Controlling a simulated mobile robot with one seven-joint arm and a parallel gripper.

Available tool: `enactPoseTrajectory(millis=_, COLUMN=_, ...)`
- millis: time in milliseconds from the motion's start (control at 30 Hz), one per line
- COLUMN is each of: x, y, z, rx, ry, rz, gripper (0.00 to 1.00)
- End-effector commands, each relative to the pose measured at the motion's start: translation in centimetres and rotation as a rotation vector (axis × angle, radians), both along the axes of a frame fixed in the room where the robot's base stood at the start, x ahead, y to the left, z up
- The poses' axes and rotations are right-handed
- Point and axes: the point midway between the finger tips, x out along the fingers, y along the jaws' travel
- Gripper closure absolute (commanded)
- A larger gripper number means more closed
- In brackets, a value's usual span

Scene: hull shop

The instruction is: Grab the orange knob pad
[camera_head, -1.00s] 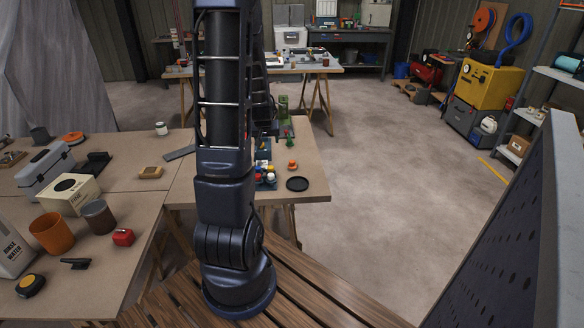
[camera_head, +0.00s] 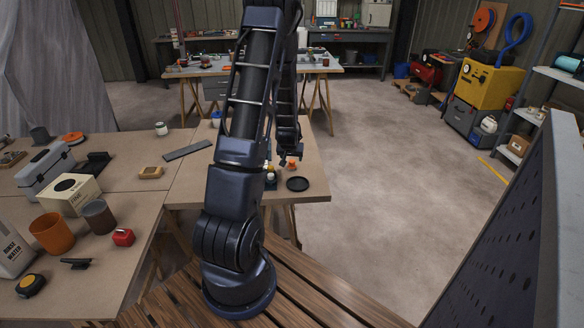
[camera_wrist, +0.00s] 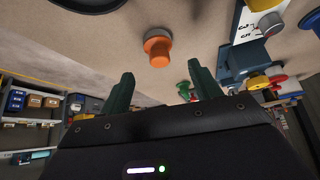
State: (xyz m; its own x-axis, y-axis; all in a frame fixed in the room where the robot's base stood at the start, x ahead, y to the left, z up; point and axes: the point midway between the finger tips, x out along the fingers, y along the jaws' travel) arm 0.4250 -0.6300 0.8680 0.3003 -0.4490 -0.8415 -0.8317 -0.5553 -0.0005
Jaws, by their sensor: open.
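In the head view my gripper (camera_head: 283,158) is just left of the knob pad.
A black round dish (camera_head: 298,184) lies near the table's front right edge. In the wrist view, a blue block (camera_wrist: 245,58), a yellow-topped piece (camera_wrist: 258,82) and a green piece (camera_wrist: 183,90) are right of the knob pad. A flat dark bar (camera_head: 187,150) lies farther left.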

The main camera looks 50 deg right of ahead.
Motion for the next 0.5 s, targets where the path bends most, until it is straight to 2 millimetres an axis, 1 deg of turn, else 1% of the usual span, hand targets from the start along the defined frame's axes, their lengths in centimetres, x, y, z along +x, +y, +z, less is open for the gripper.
enactPoseTrajectory(millis=267, x=0.4, y=-0.5, z=-1.1, rx=0.001, ry=0.0, rz=0.001, gripper=0.37)
enactPoseTrajectory(millis=500, x=1.2, y=-1.6, z=-3.6, rx=0.003, ry=0.001, rz=0.001, gripper=0.37)
